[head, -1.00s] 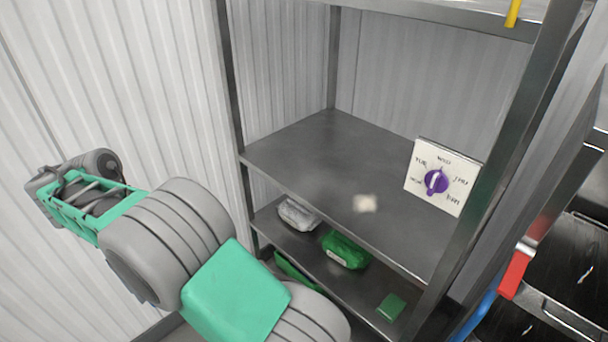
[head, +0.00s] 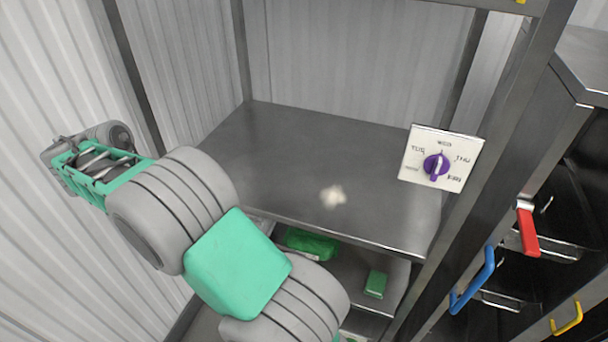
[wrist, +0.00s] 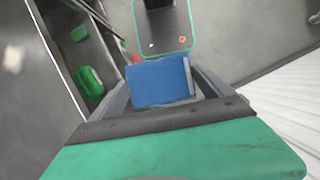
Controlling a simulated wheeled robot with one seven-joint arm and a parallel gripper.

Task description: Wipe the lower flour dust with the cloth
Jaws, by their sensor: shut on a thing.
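A pale patch of flour dust (head: 333,196) lies on the grey metal shelf board (head: 290,150), near its front edge. A pale smudge at the left edge of the wrist view (wrist: 12,61) looks like the same dust. My gripper (wrist: 162,72) is shut on a blue cloth (wrist: 160,84), which shows as a folded block between the fingers. In the head view my arm is at the left, and the gripper's jaws and the cloth cannot be made out there. The cloth is apart from the dust.
A dial sign (head: 440,158) with a purple knob stands at the shelf's right. A green package (head: 311,244) and a green block (head: 375,284) lie on the board below. Metal posts frame the shelf. Drawers with red (head: 528,232), blue and yellow handles are at the right.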

